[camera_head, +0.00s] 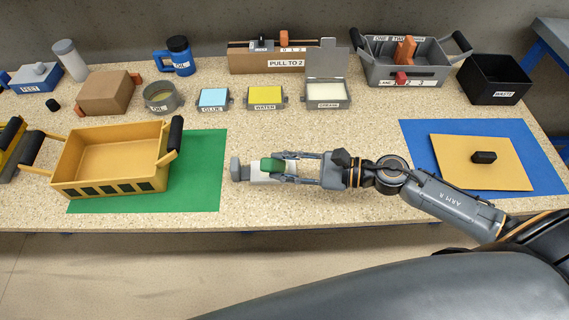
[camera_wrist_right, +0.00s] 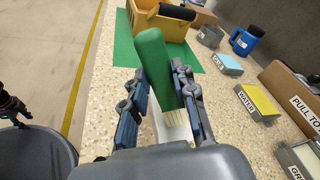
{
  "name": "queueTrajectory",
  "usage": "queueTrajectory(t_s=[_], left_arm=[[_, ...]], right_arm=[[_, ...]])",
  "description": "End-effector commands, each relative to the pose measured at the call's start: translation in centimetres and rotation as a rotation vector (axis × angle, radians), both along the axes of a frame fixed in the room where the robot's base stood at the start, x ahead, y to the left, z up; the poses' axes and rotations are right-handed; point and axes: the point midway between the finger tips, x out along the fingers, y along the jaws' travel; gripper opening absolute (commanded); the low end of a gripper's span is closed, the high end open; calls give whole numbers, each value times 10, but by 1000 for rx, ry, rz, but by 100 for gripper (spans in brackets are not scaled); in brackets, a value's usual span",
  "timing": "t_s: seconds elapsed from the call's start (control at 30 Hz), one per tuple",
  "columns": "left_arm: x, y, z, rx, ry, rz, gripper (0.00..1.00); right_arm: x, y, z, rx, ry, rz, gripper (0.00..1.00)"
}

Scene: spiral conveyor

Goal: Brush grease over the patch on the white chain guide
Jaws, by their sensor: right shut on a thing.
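My right gripper (camera_head: 285,168) is shut on the green handle of a brush (camera_head: 272,165). In the right wrist view the fingers (camera_wrist_right: 160,105) stand either side of the brush (camera_wrist_right: 155,60), with its pale bristles pointing down near the camera. The white chain guide (camera_head: 262,176), with a grey end block, lies under the brush, partly hidden. A white strip of it (camera_wrist_right: 170,126) shows behind the bristles; contact and the patch cannot be made out. The open grease tin (camera_head: 327,94) stands at the back with its lid up. A small dark jointed part, apparently my left gripper (camera_wrist_right: 14,106), shows at the wrist view's left edge.
A yellow tote (camera_head: 112,150) stands on a green mat (camera_head: 205,170) to the left. Glue (camera_head: 213,98) and water (camera_head: 265,97) pads sit beside the grease tin. A tan board (camera_head: 480,175) with a black knob lies on a blue mat to the right.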

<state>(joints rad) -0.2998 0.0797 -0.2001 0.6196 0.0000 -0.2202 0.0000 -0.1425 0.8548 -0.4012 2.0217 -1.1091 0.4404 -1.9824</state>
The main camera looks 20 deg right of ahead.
Motion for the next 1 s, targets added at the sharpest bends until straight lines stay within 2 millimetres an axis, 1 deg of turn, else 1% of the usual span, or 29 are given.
queueTrajectory(t_s=[0.2, 0.47, 1.0], left_arm=[[0, 0, -6, 0, 0, 0, 40], [0, 0, -5, -1, 0, 0, 40], [0, 0, -10, 0, -1, 0, 40]], right_arm=[[0, 0, -5, 0, 0, 0, 0], [0, 0, -4, 0, 0, 0, 0], [0, 0, -7, -1, 1, 0, 0]])
